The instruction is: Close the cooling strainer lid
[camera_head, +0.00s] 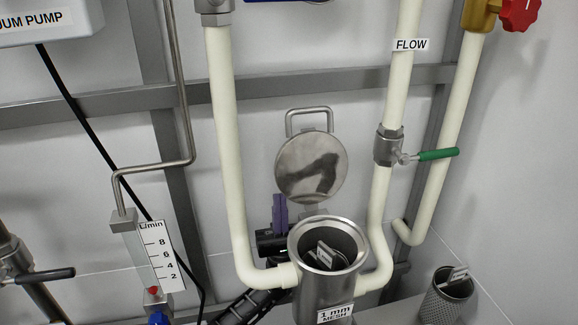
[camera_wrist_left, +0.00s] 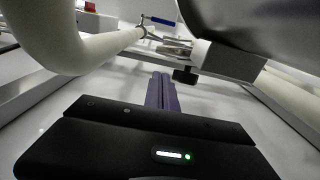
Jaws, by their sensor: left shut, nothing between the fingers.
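The cooling strainer (camera_head: 312,290), a metal cup labelled "1 mm MESH", stands low in the middle of the head view with its mouth open. Its round metal lid (camera_head: 300,165) stands raised behind the mouth, with its loop handle (camera_head: 309,112) at the top. Inside the mouth is a dark interior with a small tagged item (camera_head: 325,253). My left gripper (camera_head: 280,203) is beside and left of the lid's lower edge, its purple fingers shut and empty. The fingers (camera_wrist_left: 160,90) also show in the left wrist view, below a metal hinge block (camera_wrist_left: 228,60).
Cream pipes flank the strainer, left (camera_head: 228,150) and right (camera_head: 378,215). A valve with a green handle (camera_head: 438,154) sticks out right of the lid. A mesh basket (camera_head: 442,303) stands at lower right. A flow gauge (camera_head: 150,255) is at left. A grey rail (camera_head: 270,82) runs behind.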

